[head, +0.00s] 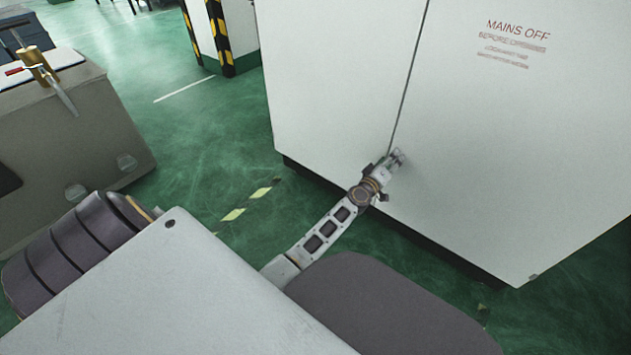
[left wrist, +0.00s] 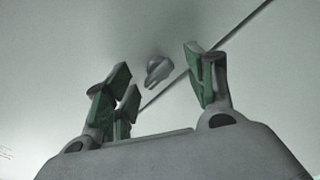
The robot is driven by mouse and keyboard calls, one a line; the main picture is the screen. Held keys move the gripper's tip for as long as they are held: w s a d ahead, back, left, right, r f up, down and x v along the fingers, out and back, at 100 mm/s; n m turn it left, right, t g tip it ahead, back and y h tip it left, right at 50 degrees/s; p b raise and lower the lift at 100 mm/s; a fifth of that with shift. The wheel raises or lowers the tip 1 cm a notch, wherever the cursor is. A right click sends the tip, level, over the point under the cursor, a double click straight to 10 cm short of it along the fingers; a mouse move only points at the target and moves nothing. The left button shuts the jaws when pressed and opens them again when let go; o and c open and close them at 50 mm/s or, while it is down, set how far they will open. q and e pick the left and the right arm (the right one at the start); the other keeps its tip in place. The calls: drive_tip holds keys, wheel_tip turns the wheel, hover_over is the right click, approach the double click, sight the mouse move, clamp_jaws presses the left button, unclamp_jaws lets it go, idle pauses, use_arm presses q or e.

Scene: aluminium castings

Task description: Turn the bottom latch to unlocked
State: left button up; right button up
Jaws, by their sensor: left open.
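The bottom latch (left wrist: 158,70) is a small grey turn-knob on the pale cabinet face, close beside the dark door seam. In the left wrist view it shows between my left gripper's green-padded fingers, a little beyond them. My left gripper (head: 388,166) is open, with its fingers on either side of the latch and pointing at the cabinet. I see no clear contact with the knob. In the head view the gripper hides most or all of the latch, low on the door seam. My right gripper is not in view.
The white cabinet (head: 330,80) carries a "MAINS OFF" notice (head: 517,30) on its right door. A grey bench with a brass-coloured clamp (head: 40,66) stands at the left. The green floor (head: 195,130) between them is clear. A yellow-black striped post (head: 219,30) stands behind.

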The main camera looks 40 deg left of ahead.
use_arm(q)
drive_tip(key=shift+m, duration=1.5)
drive_tip(key=shift+m, duration=1.5)
